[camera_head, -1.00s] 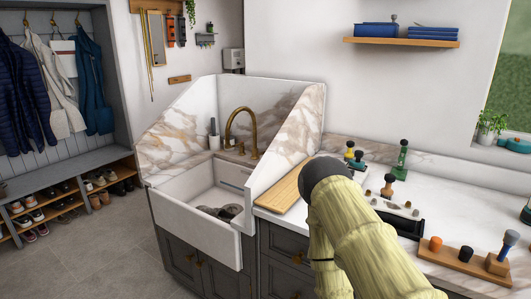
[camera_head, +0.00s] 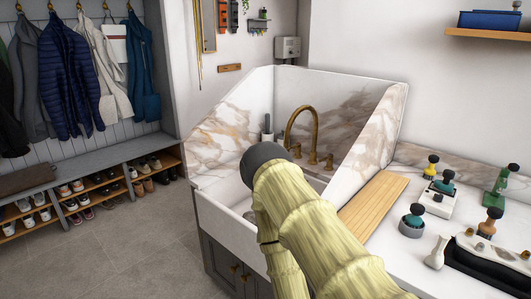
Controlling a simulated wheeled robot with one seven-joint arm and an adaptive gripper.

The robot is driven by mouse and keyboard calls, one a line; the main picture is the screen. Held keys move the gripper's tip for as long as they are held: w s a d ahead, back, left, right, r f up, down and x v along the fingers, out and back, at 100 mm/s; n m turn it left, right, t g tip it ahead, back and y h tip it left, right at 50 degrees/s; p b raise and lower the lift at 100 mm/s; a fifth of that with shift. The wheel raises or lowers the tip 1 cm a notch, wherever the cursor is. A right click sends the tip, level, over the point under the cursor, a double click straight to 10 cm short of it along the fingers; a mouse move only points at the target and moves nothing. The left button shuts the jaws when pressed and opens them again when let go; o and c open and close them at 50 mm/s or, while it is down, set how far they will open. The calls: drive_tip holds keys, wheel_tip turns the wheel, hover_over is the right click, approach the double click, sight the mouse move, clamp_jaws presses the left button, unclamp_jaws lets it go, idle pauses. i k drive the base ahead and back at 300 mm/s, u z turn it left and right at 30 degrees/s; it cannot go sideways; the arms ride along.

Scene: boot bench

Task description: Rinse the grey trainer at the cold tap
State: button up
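A brass gooseneck tap (camera_head: 289,130) with two brass handles (camera_head: 328,162) stands at the back of the white sink (camera_head: 228,226). My sleeved arm reaches over the sink and covers much of its basin. My gripper is hidden behind the arm, so its fingers cannot be seen. A small dark patch shows in the basin at the arm's left edge, too little to identify. I cannot make out the grey trainer for certain. Which tap handle is cold cannot be told.
Marble splash panels (camera_head: 222,135) flank the sink. A wooden board (camera_head: 374,205) lies on the counter to its right, near several dark-knobbed tools and a white block (camera_head: 436,204). Shoe cubbies (camera_head: 98,190) hold several pairs under hanging coats (camera_head: 65,80) at left. The tiled floor (camera_head: 130,245) is clear.

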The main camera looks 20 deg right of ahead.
sight(330, 156)
drive_tip(key=z, duration=0.05)
drive_tip(key=i, duration=1.35)
drive_tip(key=z, duration=0.5)
